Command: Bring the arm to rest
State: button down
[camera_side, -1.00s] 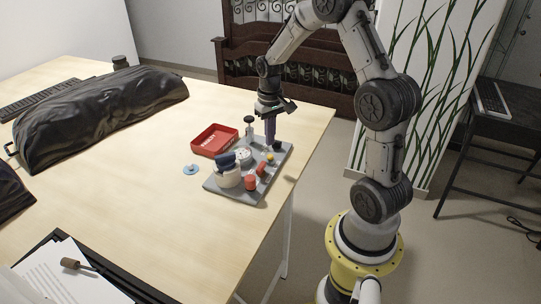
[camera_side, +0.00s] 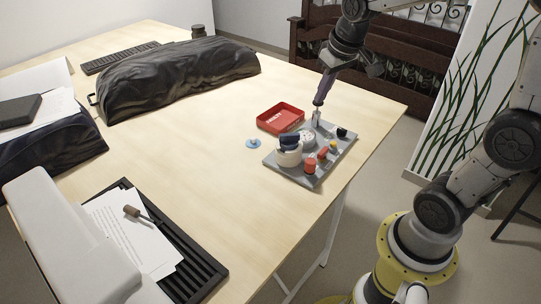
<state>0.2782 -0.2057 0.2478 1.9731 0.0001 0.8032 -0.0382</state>
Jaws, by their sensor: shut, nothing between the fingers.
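My gripper (camera_side: 321,98) hangs at the end of my arm above the back part of the grey board (camera_side: 337,158) on the wooden table. Its purple fingers are shut and empty, pointing down and tilted. Their tips are close to a small upright metallic part (camera_side: 316,116) at the board's back edge; I cannot tell whether they touch. The board also carries a white round part with a dark top (camera_side: 289,151), a white disc (camera_side: 307,138), red cylinders (camera_side: 310,166), a yellow piece (camera_side: 333,144) and a black piece (camera_side: 342,132).
A red tray (camera_side: 280,118) sits left of the board, with a small blue disc (camera_side: 253,143) near it. A black bag (camera_side: 180,78) lies at the back left. A black rack (camera_side: 205,272) with papers and a pale block (camera_side: 75,245) fill the front left. The table's middle is clear.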

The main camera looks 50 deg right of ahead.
jog(key=s+a+r+n+t, duration=0.2)
jog(key=s+a+r, duration=0.3)
jog(key=s+a, duration=0.3)
jog(key=s+a+f+y, duration=0.1)
jog(key=s+f, duration=0.2)
jog(key=s, duration=0.5)
jog(key=shift+s+a+f+n, duration=0.2)
jog(key=shift+s+f+n, duration=0.1)
jog(key=shift+n, duration=0.1)
